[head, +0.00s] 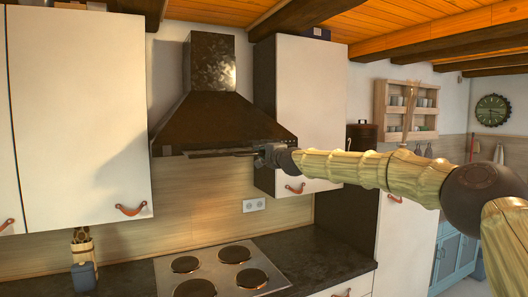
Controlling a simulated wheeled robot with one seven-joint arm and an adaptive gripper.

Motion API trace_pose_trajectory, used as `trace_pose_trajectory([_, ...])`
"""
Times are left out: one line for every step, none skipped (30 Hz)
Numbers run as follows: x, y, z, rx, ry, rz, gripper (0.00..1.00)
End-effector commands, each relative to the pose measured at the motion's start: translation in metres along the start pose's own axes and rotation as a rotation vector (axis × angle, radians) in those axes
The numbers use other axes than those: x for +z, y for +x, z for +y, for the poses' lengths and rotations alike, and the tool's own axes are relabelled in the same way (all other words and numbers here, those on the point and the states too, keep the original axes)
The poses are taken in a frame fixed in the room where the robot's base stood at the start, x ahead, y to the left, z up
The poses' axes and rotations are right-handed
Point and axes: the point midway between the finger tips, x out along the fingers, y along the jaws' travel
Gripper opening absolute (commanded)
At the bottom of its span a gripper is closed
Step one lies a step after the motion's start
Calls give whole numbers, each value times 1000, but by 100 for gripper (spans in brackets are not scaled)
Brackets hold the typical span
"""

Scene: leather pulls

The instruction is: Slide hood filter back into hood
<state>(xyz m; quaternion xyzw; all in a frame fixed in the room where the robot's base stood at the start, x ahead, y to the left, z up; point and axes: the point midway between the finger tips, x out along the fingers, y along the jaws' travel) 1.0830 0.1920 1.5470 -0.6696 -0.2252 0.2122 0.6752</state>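The dark brown metal range hood (215,118) hangs on the wall between two white cupboards. A thin, flat strip that looks like the hood filter (214,154) shows along the hood's lower edge, nearly edge-on. I cannot tell how far it sits in the hood. My gripper (259,156) is at the lower right of the hood, pointing left, beside the strip's right end. It is too small and dark to tell whether its fingers are open, shut or touching the strip.
White cupboards with leather pulls flank the hood on the left (78,110) and right (307,100). Below are a hob (220,270) with several plates and a dark worktop (322,262). A utensil holder (83,252) stands at lower left. The space between hood and hob is clear.

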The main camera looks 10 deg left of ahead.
Motion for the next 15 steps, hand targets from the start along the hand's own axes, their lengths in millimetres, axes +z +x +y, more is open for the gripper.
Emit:
trace_pose_trajectory([-1, 2, -2, -2, 1, 1, 0])
trace_pose_trajectory([-1, 2, -2, -2, 1, 2, 0])
trace_pose_trajectory([-1, 3, -2, -2, 0, 2, 0])
trace_pose_trajectory([-1, 3, -2, -2, 0, 2, 0])
trace_pose_trajectory([-1, 4, -2, -2, 0, 2, 0])
trace_pose_trajectory([-1, 4, -2, -2, 0, 2, 0])
trace_pose_trajectory([-1, 4, -2, -2, 0, 2, 0])
trace_pose_trajectory([-1, 4, -2, -2, 0, 2, 0])
trace_pose_trajectory([-1, 4, -2, -2, 0, 2, 0])
trace_pose_trajectory([-1, 4, -2, -2, 0, 1, 0])
trace_pose_trajectory([-1, 4, -2, -2, 0, 1, 0])
trace_pose_trajectory([-1, 4, -2, -2, 0, 1, 0])
trace_pose_trajectory([-1, 4, -2, -2, 0, 1, 11])
trace_pose_trajectory([-1, 4, -2, -2, 0, 1, 17])
trace_pose_trajectory([-1, 4, -2, -2, 0, 1, 24])
